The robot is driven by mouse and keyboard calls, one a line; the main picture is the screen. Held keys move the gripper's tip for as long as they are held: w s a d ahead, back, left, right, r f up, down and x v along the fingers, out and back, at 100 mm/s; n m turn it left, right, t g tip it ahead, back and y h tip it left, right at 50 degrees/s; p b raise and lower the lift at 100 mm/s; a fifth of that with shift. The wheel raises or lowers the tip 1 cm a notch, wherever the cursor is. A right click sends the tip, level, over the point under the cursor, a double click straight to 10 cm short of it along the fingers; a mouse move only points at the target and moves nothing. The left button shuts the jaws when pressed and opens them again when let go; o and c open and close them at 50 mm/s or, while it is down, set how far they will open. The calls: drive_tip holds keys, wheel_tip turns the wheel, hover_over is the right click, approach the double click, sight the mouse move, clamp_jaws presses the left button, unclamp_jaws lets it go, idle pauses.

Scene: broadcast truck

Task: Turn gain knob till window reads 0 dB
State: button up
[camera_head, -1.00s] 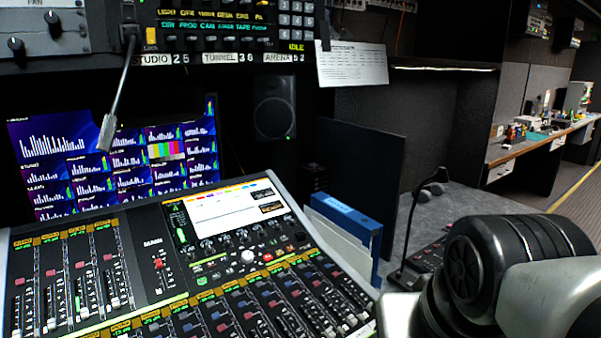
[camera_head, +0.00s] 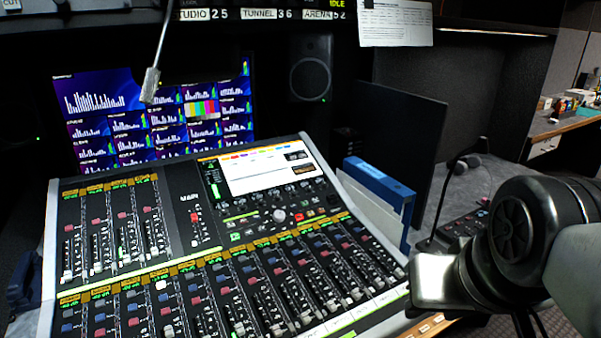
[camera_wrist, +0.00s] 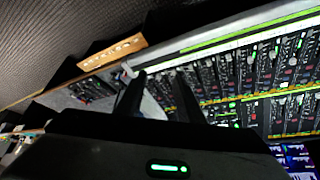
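The mixing console (camera_head: 190,250) fills the lower middle of the head view, with a lit screen (camera_head: 258,172) at its upper right. Rows of small knobs lie under the screen, with one larger pale knob (camera_head: 279,215) among them. I cannot tell which knob is the gain knob, and no 0 dB reading is legible. My arm is at the right of the head view, its fingertips not visible there. In the wrist view my gripper (camera_wrist: 160,80) shows two dark fingers apart with nothing between them, pointing toward the console's edge and faders (camera_wrist: 245,75).
A blue-edged binder (camera_head: 380,180) and a dark panel (camera_head: 400,140) stand right of the console. A gooseneck microphone (camera_head: 445,205) rises near my arm. Another microphone (camera_head: 150,85) hangs in front of the monitor wall (camera_head: 100,100). A speaker (camera_head: 310,75) stands behind.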

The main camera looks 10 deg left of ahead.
drive_tip(key=w+a+r+n+p, duration=0.2)
drive_tip(key=w+a+r, duration=0.25)
drive_tip(key=w, duration=0.35)
drive_tip(key=w+a+r+n+p, duration=0.1)
drive_tip(key=w+a+r+p, duration=0.15)
drive_tip(key=w+a, duration=0.4)
drive_tip(key=w+a+r+n+p, duration=0.2)
drive_tip(key=w+a+r, duration=0.2)
drive_tip(key=w, duration=0.4)
drive_tip(key=n+g+y+p, duration=0.1)
drive_tip(key=n+y+p, duration=0.1)
drive_tip(key=n+p, duration=0.3)
hover_over(224, 210)
drive_tip(key=s+d, duration=0.3)
drive_tip(key=s, duration=0.5)
wheel_tip(224, 210, down, 10)
drive_tip(key=x, duration=1.7)
drive_tip(key=shift+w+d+f+p, duration=0.15)
drive_tip(key=shift+w+f+p, duration=0.1)
drive_tip(key=shift+p, duration=0.15)
drive_tip(key=shift+c, duration=0.2)
clamp_jaws()
